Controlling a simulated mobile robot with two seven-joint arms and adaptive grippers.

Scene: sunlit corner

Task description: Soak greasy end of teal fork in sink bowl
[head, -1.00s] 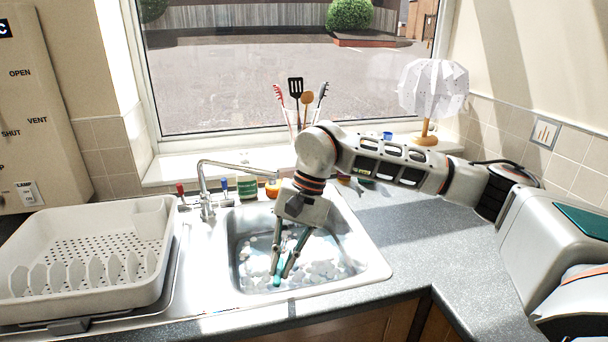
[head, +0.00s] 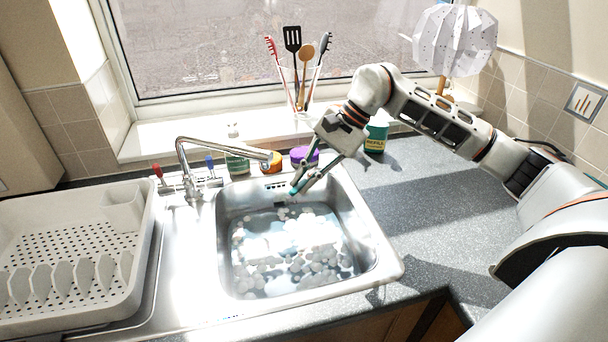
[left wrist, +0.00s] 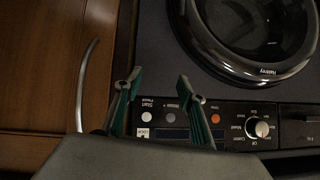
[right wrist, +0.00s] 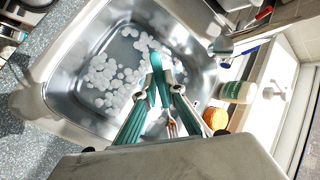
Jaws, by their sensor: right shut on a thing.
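The teal fork (right wrist: 155,66) is in my right gripper (right wrist: 164,90), which is shut on its teal handle. In the right wrist view its metal tines (right wrist: 172,128) point back toward the wrist, with a brownish tint on them. In the head view the right gripper (head: 298,189) is over the back right of the sink bowl (head: 222,232), and the fork (head: 293,191) shows as a small teal bit at the fingertips. The bowl holds water with white suds (head: 300,258); the fork appears above it. My left gripper (left wrist: 158,80) is open and empty, in front of a washing machine (left wrist: 180,40).
The tap (head: 190,160) reaches over the bowl's back left. A green bottle (head: 237,163), an orange item (head: 272,160), a purple-topped item (head: 303,154) and a green tub (head: 376,137) stand behind. A white dish rack (head: 130,290) is left. The right worktop (head: 425,220) is clear.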

